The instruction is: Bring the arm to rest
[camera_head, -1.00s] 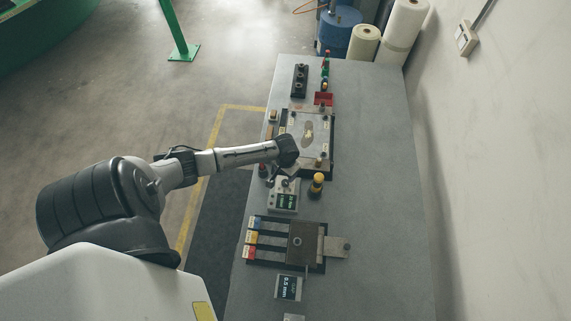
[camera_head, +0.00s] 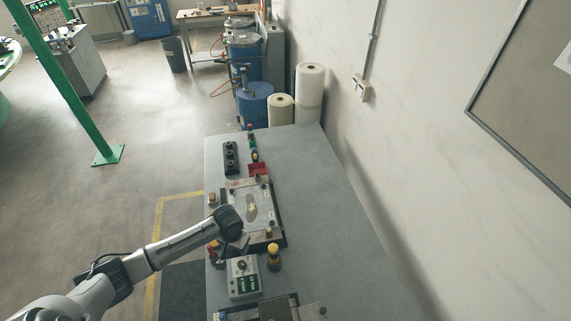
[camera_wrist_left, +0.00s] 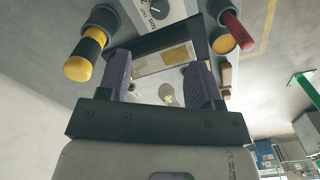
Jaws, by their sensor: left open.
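My left arm comes in from the lower left in the head view. Its gripper (camera_head: 238,243) is over the near edge of a flat fixture plate (camera_head: 236,197) on the grey bench, just behind a control box with a dial (camera_head: 242,277). In the left wrist view the two dark finger pads of my left gripper (camera_wrist_left: 160,80) stand apart with nothing held between them. The plate with a small oval mark (camera_wrist_left: 168,95) shows beyond and between them. My right gripper does not show in either view.
A yellow-topped black post (camera_head: 274,256) stands right of the control box; it also shows in the left wrist view (camera_wrist_left: 85,55). A red tray (camera_head: 259,169) and a black block (camera_head: 231,157) lie farther back. The bench's right side (camera_head: 330,220) is clear up to the wall.

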